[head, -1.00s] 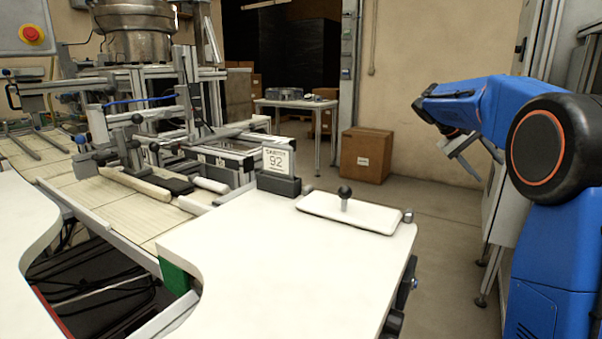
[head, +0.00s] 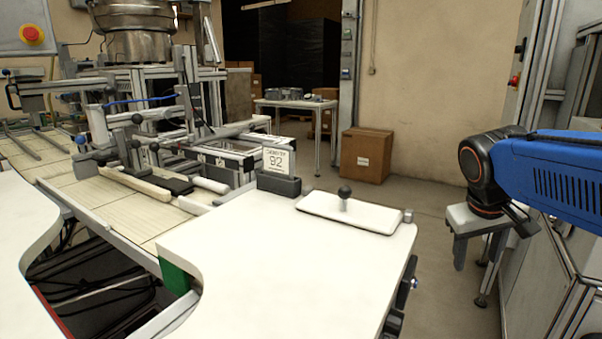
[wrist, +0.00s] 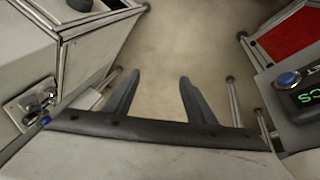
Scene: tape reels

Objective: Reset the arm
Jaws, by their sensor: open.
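My blue arm comes in from the right edge of the head view. My gripper (head: 492,240) hangs at its end, pointing down over the floor, to the right of the white table and apart from it. In the wrist view my gripper (wrist: 157,88) shows two dark fingers spread apart with bare floor between them. It is open and holds nothing.
The white table (head: 290,260) carries a white plate with a black knob (head: 345,207) and a "92" sign (head: 278,163). A cardboard box (head: 366,155) stands on the floor behind. Grey cabinets (head: 560,275) stand close on the right. Floor between is clear.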

